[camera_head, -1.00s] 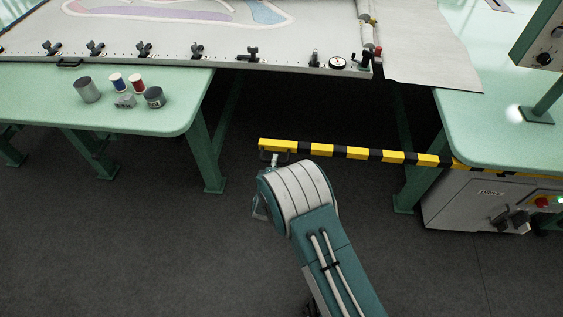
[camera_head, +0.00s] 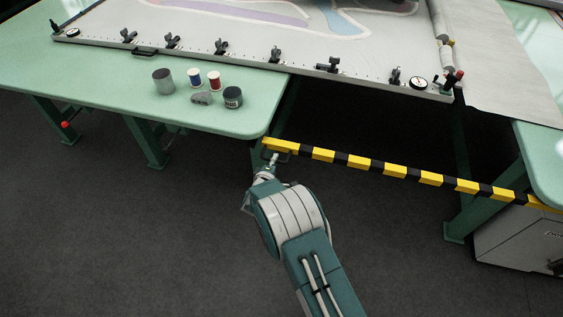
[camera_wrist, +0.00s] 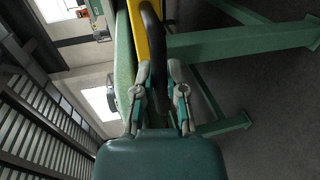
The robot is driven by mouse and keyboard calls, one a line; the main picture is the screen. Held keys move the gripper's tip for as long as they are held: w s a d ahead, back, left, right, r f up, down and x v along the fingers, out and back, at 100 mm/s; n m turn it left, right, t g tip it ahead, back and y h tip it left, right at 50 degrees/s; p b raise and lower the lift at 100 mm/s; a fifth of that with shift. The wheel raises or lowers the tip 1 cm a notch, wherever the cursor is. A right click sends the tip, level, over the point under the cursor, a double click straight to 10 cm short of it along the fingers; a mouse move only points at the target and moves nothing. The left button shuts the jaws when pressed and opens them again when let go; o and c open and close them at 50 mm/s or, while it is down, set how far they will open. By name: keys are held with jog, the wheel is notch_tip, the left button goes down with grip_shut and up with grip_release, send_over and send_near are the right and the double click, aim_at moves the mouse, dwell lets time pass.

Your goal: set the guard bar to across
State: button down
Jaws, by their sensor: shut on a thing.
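The guard bar (camera_head: 397,170) is a long yellow and black striped bar. In the head view it spans the gap between the left green table and the right green table, its left end near the left table's corner leg. In the wrist view a short yellow stretch of the bar (camera_wrist: 137,30) shows beside a dark handle (camera_wrist: 152,45). My gripper (camera_head: 274,158) is at the bar's left end. In the wrist view my gripper (camera_wrist: 158,88) has its two fingers around the dark handle, shut on it. Whether the bar's left end is seated is too small to tell.
The left green table (camera_head: 60,85) holds a grey can (camera_head: 164,81), thread spools and a dark jar (camera_head: 233,97) near its corner. A clamped frame with white cloth (camera_head: 260,40) lies behind. A grey cabinet (camera_head: 515,250) stands at right. Dark floor is clear in front.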

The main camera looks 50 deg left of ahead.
jog(key=shift+s+f, duration=0.25)
jog(key=shift+f, duration=0.05)
jog(key=shift+a, duration=0.1)
jog(key=c, duration=0.7)
grip_release()
jog(key=shift+a, duration=0.3)
jog(key=shift+r, duration=0.1)
jog(key=shift+d, duration=0.2)
jog(key=v, duration=1.1)
jog(key=shift+s, duration=0.4)
jog(key=shift+w+r, duration=0.1)
